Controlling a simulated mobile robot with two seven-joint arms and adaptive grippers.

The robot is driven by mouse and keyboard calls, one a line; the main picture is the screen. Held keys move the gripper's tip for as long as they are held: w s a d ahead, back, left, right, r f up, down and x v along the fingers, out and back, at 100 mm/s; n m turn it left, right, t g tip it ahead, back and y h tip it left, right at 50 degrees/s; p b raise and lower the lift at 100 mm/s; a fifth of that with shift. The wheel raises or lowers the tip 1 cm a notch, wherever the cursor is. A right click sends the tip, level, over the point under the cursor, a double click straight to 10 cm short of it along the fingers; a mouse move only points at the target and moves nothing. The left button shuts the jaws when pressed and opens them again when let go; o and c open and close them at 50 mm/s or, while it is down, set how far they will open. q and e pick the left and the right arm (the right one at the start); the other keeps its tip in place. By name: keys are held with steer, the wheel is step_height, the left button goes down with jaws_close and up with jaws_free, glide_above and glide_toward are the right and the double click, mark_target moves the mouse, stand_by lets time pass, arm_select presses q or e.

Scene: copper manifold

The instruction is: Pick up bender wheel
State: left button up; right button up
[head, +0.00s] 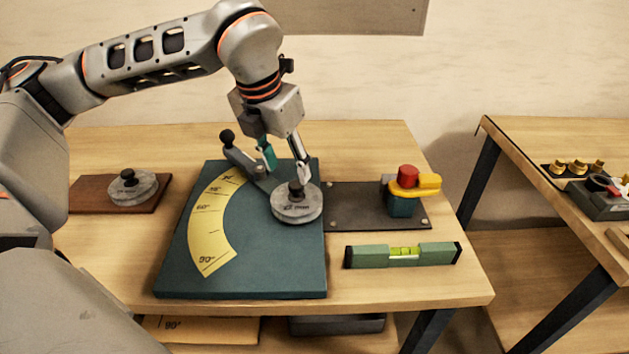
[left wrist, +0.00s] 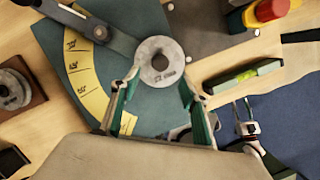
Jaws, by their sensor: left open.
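A second, similar grey wheel (head: 146,192) sits on a brown board (head: 88,195) at the left. My left gripper (head: 287,172) is open and points down over the wheel on the plate. Its two fingers stand apart at the near side of that wheel; whether they touch it I cannot tell. What looks like my right gripper (left wrist: 244,106) shows small in the left wrist view.
A dark lever with a black knob (head: 227,137) lies on the plate beside a yellow angle scale (head: 205,235). To the right are a valve with a red cap (head: 408,175) on a dark plate and a green spirit level (head: 435,254). Another table (head: 560,140) stands further right.

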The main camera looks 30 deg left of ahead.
mark_target(296, 184)
arm_select(q)
steer(key=x, duration=0.2)
steer(key=shift+w+f, duration=0.15)
steer(key=shift+f, duration=0.15)
steer(key=shift+w+x, duration=0.2)
steer(key=shift+x, duration=1.05)
steer(key=shift+w+x, duration=0.2)
steer(key=shift+x, duration=1.05)
steer(key=shift+r, duration=0.1)
jaws_close()
